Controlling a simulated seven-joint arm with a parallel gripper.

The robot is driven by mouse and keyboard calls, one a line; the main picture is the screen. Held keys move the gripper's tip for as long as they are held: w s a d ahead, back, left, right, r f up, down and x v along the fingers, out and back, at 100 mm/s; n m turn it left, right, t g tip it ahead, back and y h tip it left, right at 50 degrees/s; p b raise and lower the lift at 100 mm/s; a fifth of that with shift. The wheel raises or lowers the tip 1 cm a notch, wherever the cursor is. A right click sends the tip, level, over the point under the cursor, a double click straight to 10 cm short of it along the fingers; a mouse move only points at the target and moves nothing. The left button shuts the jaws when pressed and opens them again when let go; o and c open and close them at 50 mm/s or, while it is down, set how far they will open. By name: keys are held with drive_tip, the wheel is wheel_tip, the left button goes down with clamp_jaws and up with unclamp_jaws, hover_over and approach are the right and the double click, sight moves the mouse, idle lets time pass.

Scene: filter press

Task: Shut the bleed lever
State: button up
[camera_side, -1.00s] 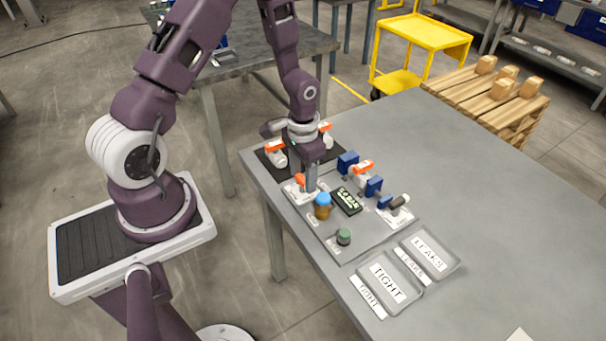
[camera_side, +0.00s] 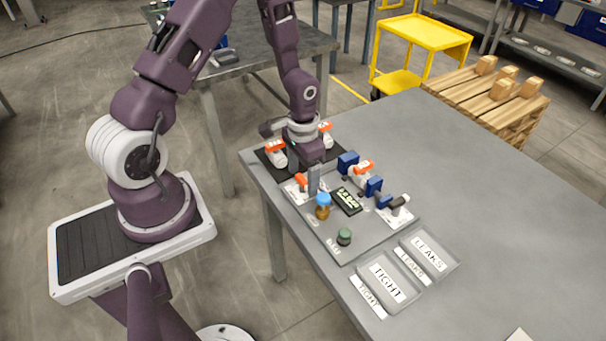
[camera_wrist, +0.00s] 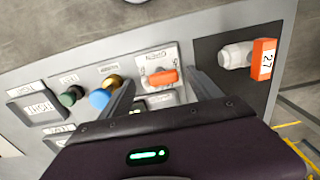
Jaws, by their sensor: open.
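An orange lever (camera_side: 301,180), which I take to be the bleed lever, sits on a small white plate at the left part of the grey panel. My gripper (camera_side: 312,182) is open and low beside the lever. In the wrist view the fingers of my gripper (camera_wrist: 160,80) stand on either side of the lever, with nothing held. I cannot tell whether a finger touches it.
TIGHT (camera_side: 388,281) and LEAKS (camera_side: 430,252) trays lie in front.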

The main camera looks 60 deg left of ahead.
wheel_tip(320, 180, up, 8)
drive_tip(key=shift+f, duration=0.2)
wheel_tip(320, 180, up, 7)
drive_tip(key=t, duration=0.1)
hover_over(303, 180)
drive_tip(key=d, duration=0.1)
drive_tip(key=s+d+r+t+y, duration=0.1)
drive_tip(key=s+d+r, duration=0.15)
drive_tip(key=r, duration=0.25)
drive_tip(key=s+d+r+t, duration=0.1)
drive_tip(key=s+d+r, duration=0.1)
drive_tip(key=s+r, duration=0.25)
drive_tip(key=s+d+r+t, duration=0.1)
drive_tip(key=s+d+r, duration=0.1)
drive_tip(key=s, duration=0.3)
drive_tip(key=s+d+r+t+h, duration=0.1)
drive_tip(key=s+d+r, duration=0.1)
drive_tip(key=s+r, duration=0.2)
drive_tip(key=shift+s+d+r+t, duration=0.25)
drive_tip(key=shift+s+t, duration=0.05)
drive_tip(key=shift+s, duration=0.25)
